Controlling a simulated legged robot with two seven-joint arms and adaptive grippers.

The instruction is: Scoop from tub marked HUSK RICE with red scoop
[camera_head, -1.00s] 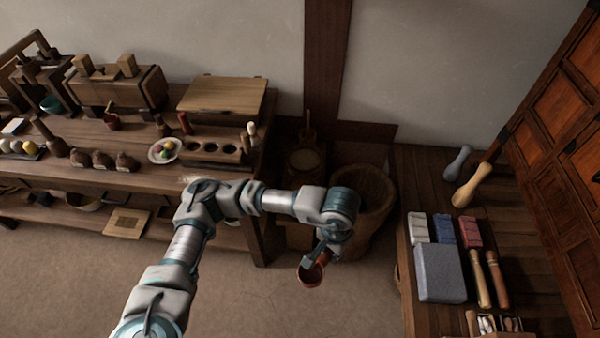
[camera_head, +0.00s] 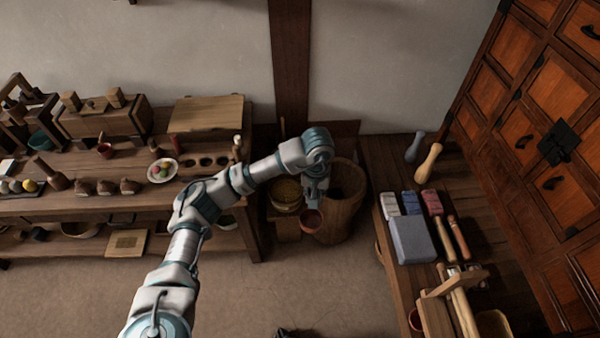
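My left arm reaches in from the bottom left, and its gripper (camera_head: 313,203) points down, shut on a small reddish scoop (camera_head: 311,221). The fingers and the scoop's handle are mostly hidden by the wrist. The scoop's round mouth faces me. Just left of it, a round tub (camera_head: 287,206) with yellowish contents stands low beside the table. Another large, dark, deep tub (camera_head: 339,222) stands behind and to the right of the scoop. I cannot read a HUSK RICE marking on either tub. The scoop appears in front of both rims.
A crowded wooden table (camera_head: 140,207) stands left of the tubs. A low wooden platform (camera_head: 392,275) with blocks, a blue-grey slab (camera_head: 412,240) and wooden tools is at the right. A dark object (camera_head: 297,333) is cut off at the bottom edge. Floor is clear in front.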

